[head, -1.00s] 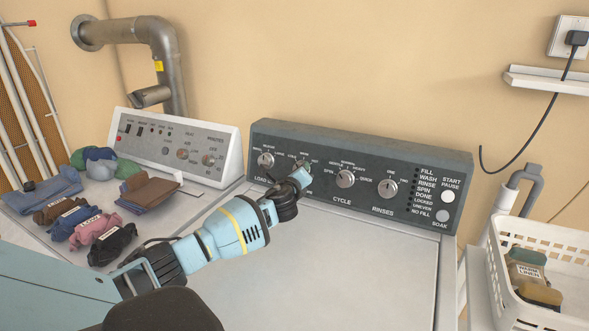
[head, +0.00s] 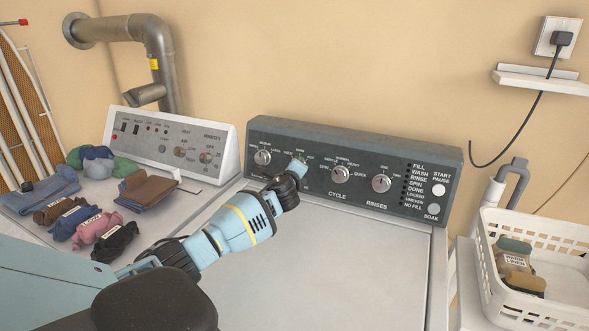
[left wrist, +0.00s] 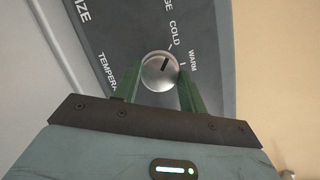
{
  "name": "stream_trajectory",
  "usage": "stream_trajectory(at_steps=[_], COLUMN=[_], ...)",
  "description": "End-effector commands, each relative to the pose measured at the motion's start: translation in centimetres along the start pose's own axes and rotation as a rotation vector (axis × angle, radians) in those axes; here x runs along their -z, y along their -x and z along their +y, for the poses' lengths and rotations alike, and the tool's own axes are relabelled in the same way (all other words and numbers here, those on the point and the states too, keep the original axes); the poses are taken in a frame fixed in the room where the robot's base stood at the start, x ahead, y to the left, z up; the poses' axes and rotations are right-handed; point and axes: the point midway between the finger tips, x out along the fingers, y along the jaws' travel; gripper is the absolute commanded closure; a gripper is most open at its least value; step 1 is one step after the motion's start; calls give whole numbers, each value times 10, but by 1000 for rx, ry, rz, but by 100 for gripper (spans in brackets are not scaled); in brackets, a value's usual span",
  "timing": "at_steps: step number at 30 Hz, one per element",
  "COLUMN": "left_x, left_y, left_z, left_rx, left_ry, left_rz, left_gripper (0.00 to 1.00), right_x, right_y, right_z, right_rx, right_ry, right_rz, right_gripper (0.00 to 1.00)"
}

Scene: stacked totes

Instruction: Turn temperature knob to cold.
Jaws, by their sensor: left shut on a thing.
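The temperature knob (left wrist: 158,71) is a round silver dial on the dark washer control panel (head: 410,150). Its dark pointer line slants up toward the gap near the COLD label (left wrist: 174,33), with the WARM label (left wrist: 193,60) to the right of it. My left gripper (left wrist: 160,84) is shut on the knob, one green finger on each side of it. My right gripper is not in view.
The load knob (head: 262,157) is left of my gripper, the cycle knob (head: 340,174) and rinses knob (head: 381,183) right. The washer lid (head: 330,260) is clear. Folded and rolled clothes (head: 90,210) lie at left; a white basket (head: 530,285) stands at right.

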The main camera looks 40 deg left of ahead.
Motion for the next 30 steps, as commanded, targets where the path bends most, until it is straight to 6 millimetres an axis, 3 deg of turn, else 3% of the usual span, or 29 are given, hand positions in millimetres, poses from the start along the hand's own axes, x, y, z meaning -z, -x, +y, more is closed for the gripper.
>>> stream_trajectory(at_steps=[2,3,7,20,30], left_x=[-1,-1,-1,-1,-2], left_y=[0,0,0,7,52], left_z=[0,0,0,-1,-3], left_rx=[-1,-1,0,2,4], left_ry=[2,2,1,0,2], left_rz=[-1,-1,-1,-1,0], left_gripper=[81,54,37,37,37], right_x=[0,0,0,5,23], right_y=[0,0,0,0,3], right_z=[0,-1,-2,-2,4], right_rx=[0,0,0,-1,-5], right_ry=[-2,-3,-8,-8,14], right_rz=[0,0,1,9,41], right_gripper=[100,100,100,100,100])
